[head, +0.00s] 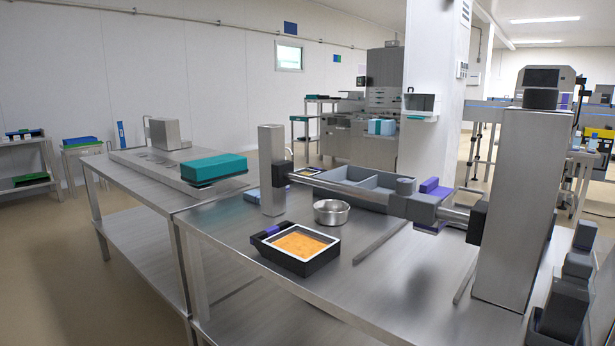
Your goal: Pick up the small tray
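A small white-rimmed tray (283,252) filled with orange food sits in a black holder (322,263) on the near part of the steel table. A purple piece is at the holder's back left corner. Another small tray (306,171) with yellowish contents shows farther back, partly hidden by the sealer's bar. Dark grey segments at the lower right edge look like part of my arm. My gripper's fingers are not in view, and nothing touches the near tray.
A steel bowl (332,212) stands just behind the near tray. The sealer's posts (271,170) (520,210) and crossbar (335,188) stand on the table, with a grey divided bin (365,180) behind. A teal box (214,168) is at left. The table's front right is mostly clear.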

